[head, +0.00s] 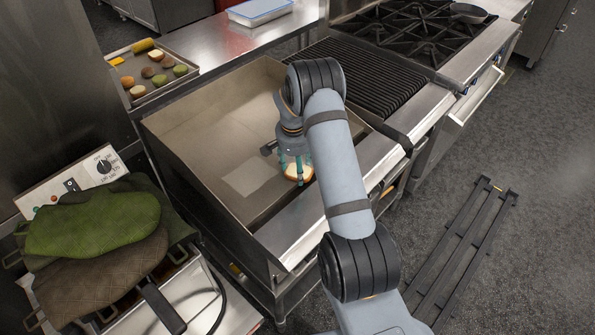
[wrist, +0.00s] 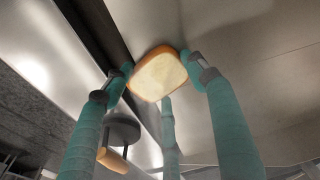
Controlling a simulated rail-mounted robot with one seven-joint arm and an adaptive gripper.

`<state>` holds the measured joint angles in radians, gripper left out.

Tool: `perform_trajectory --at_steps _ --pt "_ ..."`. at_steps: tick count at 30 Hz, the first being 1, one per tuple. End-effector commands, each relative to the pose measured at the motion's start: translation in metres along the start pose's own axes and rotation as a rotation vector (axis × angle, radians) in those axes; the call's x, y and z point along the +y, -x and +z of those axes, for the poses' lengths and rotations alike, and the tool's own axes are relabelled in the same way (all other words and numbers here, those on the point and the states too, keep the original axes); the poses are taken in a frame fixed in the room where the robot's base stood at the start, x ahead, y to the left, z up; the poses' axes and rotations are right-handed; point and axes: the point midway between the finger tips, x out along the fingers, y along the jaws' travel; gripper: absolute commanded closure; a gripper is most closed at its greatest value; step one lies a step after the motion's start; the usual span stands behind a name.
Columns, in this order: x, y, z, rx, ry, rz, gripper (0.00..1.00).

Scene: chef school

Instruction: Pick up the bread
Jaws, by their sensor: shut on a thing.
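The bread (head: 298,173) is a pale slice with a brown crust. In the wrist view the bread (wrist: 158,77) sits between the teal fingertips, its light face toward the camera. My gripper (head: 296,163) points down over the flat griddle and is shut on the bread. In the wrist view my gripper (wrist: 160,78) has a finger on each side of the bread, with another finger below it in the picture. The bread is at or just above the griddle's front right part; I cannot tell whether it touches the surface.
The flat griddle (head: 195,115) has raised walls. A ribbed grill (head: 370,75) and a gas stove (head: 425,30) stand to the right. A tray (head: 165,88) with several food pieces is at the back left. Oven mitts (head: 95,225) lie over a fryer at the left.

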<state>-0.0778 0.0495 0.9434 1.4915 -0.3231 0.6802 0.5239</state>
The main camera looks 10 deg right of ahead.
Motion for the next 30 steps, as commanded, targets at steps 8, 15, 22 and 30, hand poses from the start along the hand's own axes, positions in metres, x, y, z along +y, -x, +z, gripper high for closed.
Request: perform_trajectory --at_steps 8,15,22,30 --pt "0.0 0.0 0.0 0.0 0.0 0.0 0.64" --pt "0.0 0.001 -0.001 0.001 0.0 0.0 0.65" --pt "-0.001 0.021 -0.004 0.005 0.0 -0.003 0.65" --pt "0.042 0.064 0.001 0.004 -0.005 -0.001 0.65"
